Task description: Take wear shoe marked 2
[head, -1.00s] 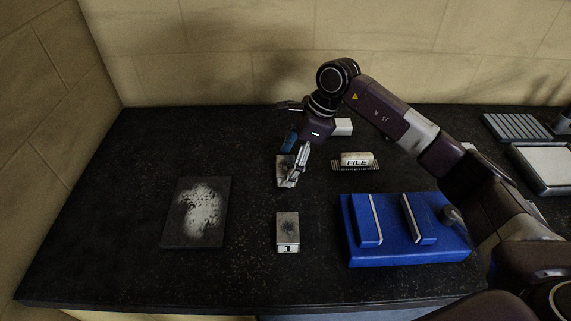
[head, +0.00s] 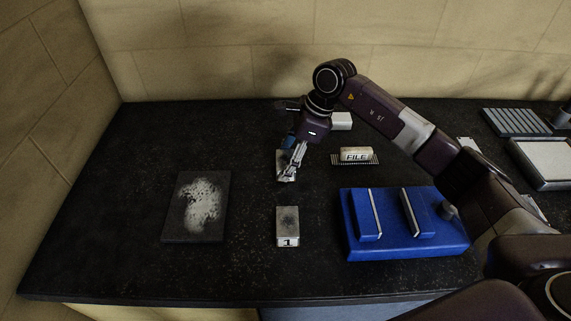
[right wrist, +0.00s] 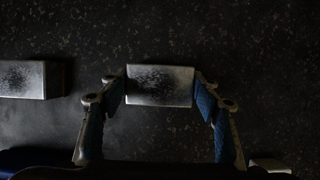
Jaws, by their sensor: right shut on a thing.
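A grey block-shaped wear shoe (head: 281,160) with a dark worn patch stands at the middle of the bench, partly covered by my right gripper (head: 288,178). No number can be read on it. In the right wrist view the block (right wrist: 160,86) sits between the two blue-padded fingers of my right gripper (right wrist: 161,92), which is shut on it. A similar shoe marked 1 (head: 288,241) stands nearer the front edge, apart from the gripper; a like block (right wrist: 22,79) shows at the left of the wrist view. My left gripper is not in view.
A dusty dark plate (head: 177,229) lies at left. A blue fixture (head: 400,249) with two raised pads stands at right. A FILE block (head: 356,154) on a ribbed strip and a white block (head: 342,121) lie behind. Trays (head: 517,122) are at far right.

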